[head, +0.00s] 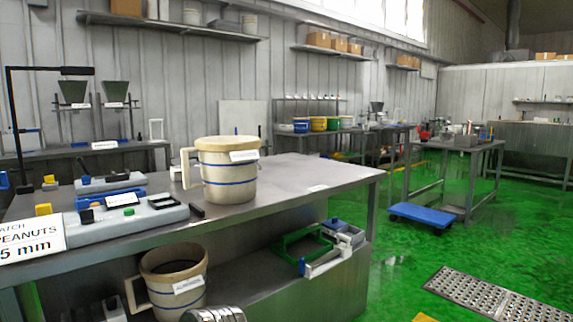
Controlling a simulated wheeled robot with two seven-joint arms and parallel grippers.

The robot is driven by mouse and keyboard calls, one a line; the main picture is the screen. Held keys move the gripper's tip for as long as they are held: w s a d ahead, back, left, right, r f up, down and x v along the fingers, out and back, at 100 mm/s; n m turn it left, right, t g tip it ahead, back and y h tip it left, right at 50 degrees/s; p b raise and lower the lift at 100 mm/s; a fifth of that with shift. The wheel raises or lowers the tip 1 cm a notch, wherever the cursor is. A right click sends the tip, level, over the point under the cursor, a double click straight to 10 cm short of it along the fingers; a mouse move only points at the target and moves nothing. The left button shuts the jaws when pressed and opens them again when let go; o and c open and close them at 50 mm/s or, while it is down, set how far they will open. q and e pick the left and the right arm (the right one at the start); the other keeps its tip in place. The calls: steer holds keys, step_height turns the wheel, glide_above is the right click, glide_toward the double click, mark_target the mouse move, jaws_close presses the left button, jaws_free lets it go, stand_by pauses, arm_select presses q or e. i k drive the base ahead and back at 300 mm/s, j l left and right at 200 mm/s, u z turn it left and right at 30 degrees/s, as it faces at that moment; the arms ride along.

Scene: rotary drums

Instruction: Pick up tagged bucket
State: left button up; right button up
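A cream bucket (226,182) with blue bands, a side handle on its left and a white tag (244,156) near its rim stands upright on the steel table (300,172). Its top looks covered or filled with tan material. A second cream bucket (160,292) with a handle and a white tag (188,284) stands lower, below the tabletop, at the bottom of the view. It looks open, with a dark inside, and its base is partly cut off. The writing on both tags is too small to read. Neither of my grippers shows in the head view.
Scales (150,212) and a printed "PEANUTS" sign (32,240) occupy the table's left part; its right part is mostly clear. A green frame (300,245) lies below the tabletop. A ribbed metal object (214,314) shows at the bottom edge. Green floor (400,270) is open at right.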

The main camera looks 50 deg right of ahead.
mark_target(228, 165)
steer(key=z, duration=2.15)
